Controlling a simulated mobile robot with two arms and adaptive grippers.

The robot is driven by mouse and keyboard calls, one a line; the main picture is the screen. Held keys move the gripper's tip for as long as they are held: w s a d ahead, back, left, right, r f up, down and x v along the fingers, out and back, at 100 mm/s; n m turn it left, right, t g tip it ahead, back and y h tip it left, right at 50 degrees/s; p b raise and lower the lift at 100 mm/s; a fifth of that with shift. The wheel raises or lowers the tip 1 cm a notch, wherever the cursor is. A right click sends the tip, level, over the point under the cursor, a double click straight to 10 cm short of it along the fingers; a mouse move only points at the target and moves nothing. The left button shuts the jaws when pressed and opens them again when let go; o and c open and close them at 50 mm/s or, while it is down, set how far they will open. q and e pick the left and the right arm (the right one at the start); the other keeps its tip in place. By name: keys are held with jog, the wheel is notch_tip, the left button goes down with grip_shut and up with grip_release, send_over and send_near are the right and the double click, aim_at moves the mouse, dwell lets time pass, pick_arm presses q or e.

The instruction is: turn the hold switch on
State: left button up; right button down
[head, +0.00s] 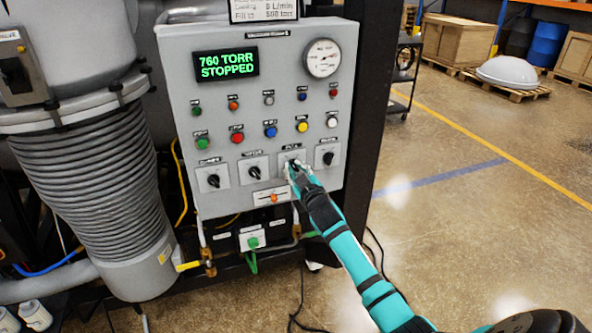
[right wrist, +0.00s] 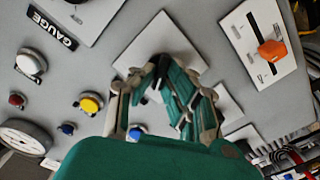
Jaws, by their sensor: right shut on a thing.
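The grey control panel (head: 184,100) carries a row of black rotary switches on light square plates. My right gripper (head: 292,165) is at the third switch from the left, whose small label I cannot read clearly. In the right wrist view, my right gripper (right wrist: 157,72) is shut on this switch's black knob (right wrist: 153,94), with its fingers on either side. The light switch plate (right wrist: 165,38) shows behind the fingers. The knob's exact angle is partly hidden by the fingers. My left gripper is in neither view.
Other rotary switches (head: 213,181) flank it, with buttons (head: 237,138) above and an orange slider (head: 274,198) below. The display (head: 225,64) reads "760 TORR STOPPED", beside a round gauge (head: 322,58). Open floor (head: 470,220) lies to the right.

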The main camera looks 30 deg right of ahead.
jog(key=m+p, duration=0.1)
jog(key=m, duration=0.4)
jog(key=shift+m, duration=0.4)
jog(key=m+p, duration=0.1)
jog(key=m, duration=0.4)
jog(key=shift+d+m, duration=0.15)
jog(key=shift+m, duration=0.25)
jog(key=shift+f+m, duration=0.1)
jog(key=shift+m, duration=0.2)
jog(key=c, duration=1.4)
grip_release()
jog(key=shift+s, duration=0.15)
jog(key=v, duration=1.2)
